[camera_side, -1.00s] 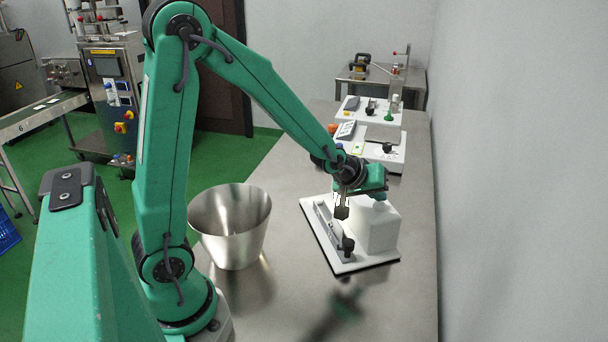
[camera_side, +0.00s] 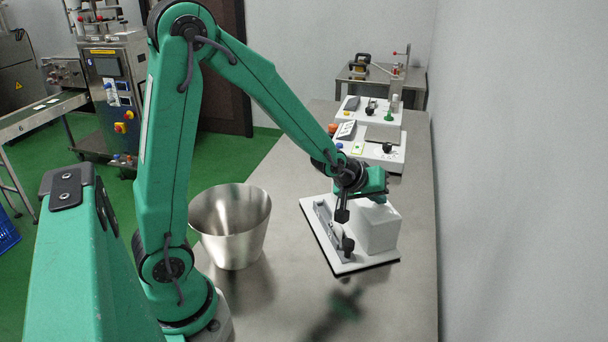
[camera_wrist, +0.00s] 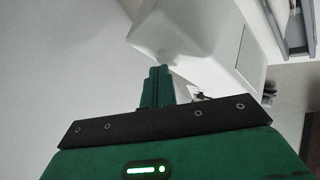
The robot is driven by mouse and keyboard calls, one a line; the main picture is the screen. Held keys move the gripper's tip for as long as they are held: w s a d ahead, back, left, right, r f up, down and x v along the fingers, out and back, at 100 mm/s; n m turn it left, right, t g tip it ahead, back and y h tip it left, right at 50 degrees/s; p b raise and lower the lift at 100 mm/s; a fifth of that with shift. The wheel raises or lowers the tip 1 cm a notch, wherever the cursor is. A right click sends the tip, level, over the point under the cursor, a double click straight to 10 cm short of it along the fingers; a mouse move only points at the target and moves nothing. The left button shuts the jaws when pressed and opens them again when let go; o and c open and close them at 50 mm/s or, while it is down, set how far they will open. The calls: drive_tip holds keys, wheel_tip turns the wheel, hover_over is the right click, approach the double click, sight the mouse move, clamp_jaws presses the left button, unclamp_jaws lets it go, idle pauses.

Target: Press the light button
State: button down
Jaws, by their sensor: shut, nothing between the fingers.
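My gripper (camera_side: 379,198) is shut and empty, over the top of a white box-shaped housing (camera_side: 376,230). In the wrist view its green fingers (camera_wrist: 158,70) are together, and their tips overlap the edge of the housing (camera_wrist: 205,38). I cannot tell whether they touch it. The housing stands on a white base plate (camera_side: 352,264) with a grey rail and a black knob (camera_side: 348,245). I cannot make out a light button on this device; part of it is behind my wrist.
A steel bucket (camera_side: 232,228) stands left of the device. Behind it, a white control unit (camera_side: 380,157) carries knobs and small coloured parts, with another unit (camera_side: 368,108) farther back. A wall (camera_side: 500,180) borders the table on the right. The front of the steel table (camera_side: 400,310) is clear.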

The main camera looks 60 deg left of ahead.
sight(375, 207)
drive_tip(key=shift+r, duration=3.35)
drive_tip(key=s+r+m+g, duration=0.1)
drive_tip(key=s+r+m, duration=0.1)
drive_tip(key=s, duration=0.6)
drive_tip(key=s+d+r+m+g, duration=0.1)
drive_tip(key=s+m, duration=0.3)
drive_tip(key=s, duration=0.4)
drive_tip(key=s+d+r+m+g, duration=0.1)
drive_tip(key=s+r+m, duration=0.1)
drive_tip(key=s, duration=0.6)
drive_tip(key=shift+d+r+m+g, duration=0.25)
drive_tip(key=shift+r+m+g, duration=0.05)
drive_tip(key=shift+r+m, duration=0.1)
